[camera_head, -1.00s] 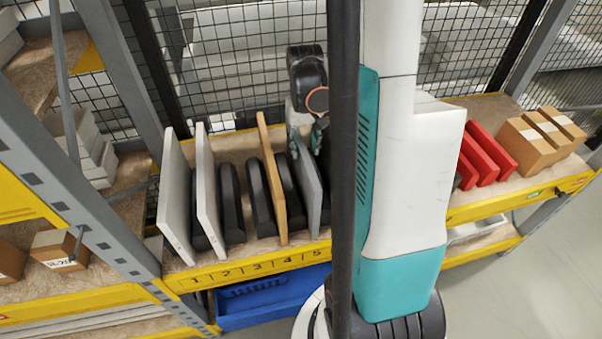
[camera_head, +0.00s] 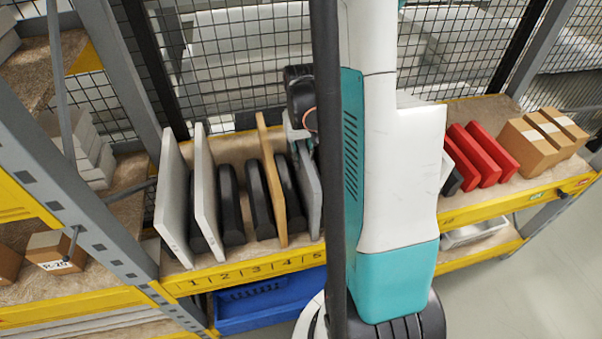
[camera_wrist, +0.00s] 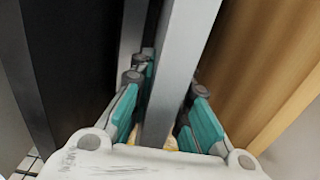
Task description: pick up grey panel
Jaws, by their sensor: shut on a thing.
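The grey panel (camera_head: 308,190) stands on edge in the rack on the shelf, near slot 5, partly hidden behind my dark column in the head view. In the wrist view the grey panel (camera_wrist: 178,75) runs between the teal finger pads of my gripper (camera_wrist: 165,122). My gripper (camera_head: 301,138) is shut on the panel near its upper end. The panel looks slightly tilted in the head view. Its right side is hidden by my arm and column.
A wooden panel (camera_head: 271,185) stands just left of the grey one, with black rack dividers (camera_head: 260,200) around it. Two white panels (camera_head: 207,195) stand further left. Red panels (camera_head: 482,155) and cardboard boxes (camera_head: 540,140) are on the right. A blue bin (camera_head: 265,305) sits below.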

